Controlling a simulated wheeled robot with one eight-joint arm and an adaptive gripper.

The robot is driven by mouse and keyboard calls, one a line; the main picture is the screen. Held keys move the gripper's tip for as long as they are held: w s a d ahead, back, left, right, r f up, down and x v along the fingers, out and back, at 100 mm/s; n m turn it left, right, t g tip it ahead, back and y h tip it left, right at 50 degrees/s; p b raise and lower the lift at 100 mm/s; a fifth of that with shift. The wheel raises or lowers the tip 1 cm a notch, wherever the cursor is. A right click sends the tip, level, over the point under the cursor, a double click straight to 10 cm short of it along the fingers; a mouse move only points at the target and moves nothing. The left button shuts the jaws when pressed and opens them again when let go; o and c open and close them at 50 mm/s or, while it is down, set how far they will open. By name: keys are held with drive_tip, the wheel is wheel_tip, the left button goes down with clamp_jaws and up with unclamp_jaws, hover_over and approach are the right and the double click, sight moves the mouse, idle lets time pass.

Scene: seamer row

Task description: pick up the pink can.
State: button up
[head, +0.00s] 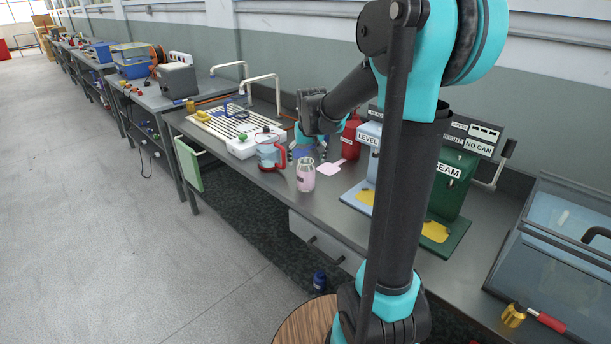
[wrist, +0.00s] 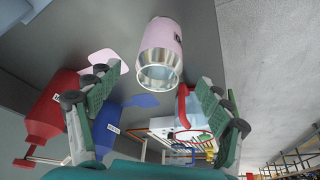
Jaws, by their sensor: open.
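The pink can (head: 306,174) stands upright near the front edge of the grey bench. In the wrist view the pink can (wrist: 160,45) has a bare silver rim, an open top and a small dark label at its side. My gripper (head: 304,146) hangs just behind and above the can in the head view, partly blurred against other things. In the wrist view my gripper (wrist: 160,78) has its green-padded fingers spread wide, with the can's rim ahead between them. Nothing is held.
A clear jug with red trim (head: 268,153) stands just left of the can. A red bottle (head: 350,136) and a pink paddle (head: 331,168) are to its right. A blue bottle (wrist: 106,128) is near the left finger. The blue LEVEL machine (head: 366,160) stands farther right.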

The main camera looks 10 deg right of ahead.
sight(305, 175)
drive_tip(key=shift+x, duration=5.1)
drive_tip(key=c, duration=1.5)
drive_tip(key=shift+r, duration=0.1)
drive_tip(key=shift+c, duration=0.2)
